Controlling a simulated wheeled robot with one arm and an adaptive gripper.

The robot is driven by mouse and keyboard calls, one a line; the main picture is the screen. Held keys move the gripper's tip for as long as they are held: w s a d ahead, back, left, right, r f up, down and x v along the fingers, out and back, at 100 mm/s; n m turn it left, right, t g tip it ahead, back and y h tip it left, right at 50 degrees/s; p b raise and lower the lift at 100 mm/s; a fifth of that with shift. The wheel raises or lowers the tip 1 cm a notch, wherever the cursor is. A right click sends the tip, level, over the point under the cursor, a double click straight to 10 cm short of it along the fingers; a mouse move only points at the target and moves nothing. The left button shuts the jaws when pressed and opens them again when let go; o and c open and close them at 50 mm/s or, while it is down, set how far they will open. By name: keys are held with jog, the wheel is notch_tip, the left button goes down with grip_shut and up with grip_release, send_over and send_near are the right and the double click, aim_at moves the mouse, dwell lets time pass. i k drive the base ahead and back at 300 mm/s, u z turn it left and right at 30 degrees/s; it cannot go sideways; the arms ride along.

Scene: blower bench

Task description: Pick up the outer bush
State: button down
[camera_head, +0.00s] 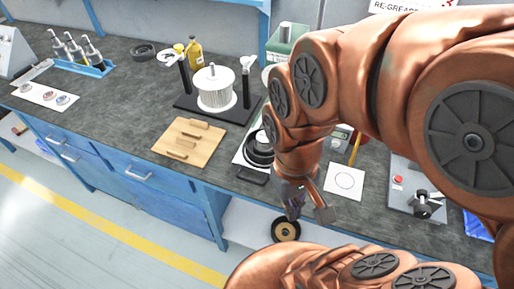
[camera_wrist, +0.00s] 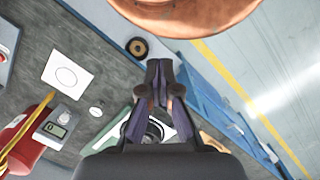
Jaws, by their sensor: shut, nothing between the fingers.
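A round black part with a tan centre and a dark hole (camera_head: 286,229) lies below and in front of the bench's front edge; it may be the outer bush, but I cannot be sure. It also shows in the wrist view (camera_wrist: 138,47), beyond my fingertips. My gripper (camera_head: 296,207) is shut and empty. In the head view it hangs by the bench's front edge, just above that part in the picture. In the wrist view its fingertips (camera_wrist: 160,84) are together. I cannot tell the surface under the part or its exact distance from my fingers.
A wooden board (camera_head: 190,142) with tan pieces and a black stand with a white ribbed cylinder (camera_head: 215,90) are on the bench. A white card with a circle (camera_head: 345,181) lies near its front edge. Small rings lie on a white mat (camera_head: 45,95). Black rings (camera_head: 260,148) sit beside my arm.

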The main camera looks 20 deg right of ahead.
aim_at(262, 143)
jog(key=z, duration=1.4)
jog(key=k, duration=1.15)
jog(key=u, duration=1.2)
jog(key=i, duration=0.5)
jog(key=u, duration=0.05)
